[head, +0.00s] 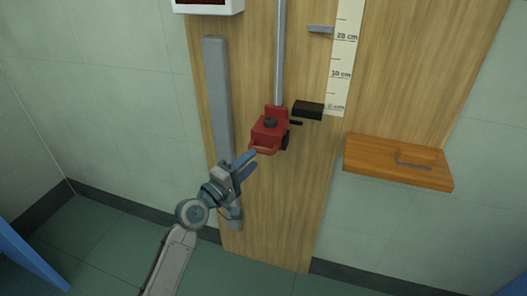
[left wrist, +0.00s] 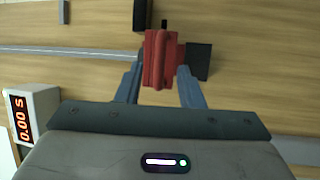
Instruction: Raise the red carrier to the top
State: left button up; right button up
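The red carrier (head: 268,133) sits low on a vertical grey rod (head: 279,50) fixed to a wooden board. It has a dark knob on top and a red loop handle facing me. My left gripper (head: 250,163) is just in front of and below the handle, fingers apart. In the left wrist view the red carrier (left wrist: 160,60) shows between the tips of my left gripper (left wrist: 160,82). One finger is on each side, close to the handle. I cannot tell whether they touch it. My right gripper is not in view.
A black block (head: 308,109) is right of the carrier, near the foot of the centimetre scale (head: 341,55). A small grey bracket (head: 320,29) is higher up. A grey vertical bar (head: 218,95) is left of the rod. A wooden shelf (head: 385,165) juts out right. A timer (left wrist: 28,118) reads 0.00 s.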

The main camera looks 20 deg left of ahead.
aim_at(262, 151)
pick_arm(q)
jog(key=x, duration=0.5)
jog(key=shift+w+d+p, duration=0.15)
jog(key=shift+w+p, duration=0.15)
jog(key=shift+p, duration=0.05)
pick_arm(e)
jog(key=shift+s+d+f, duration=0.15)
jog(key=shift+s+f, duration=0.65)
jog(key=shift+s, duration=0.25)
pick_arm(q)
grip_shut()
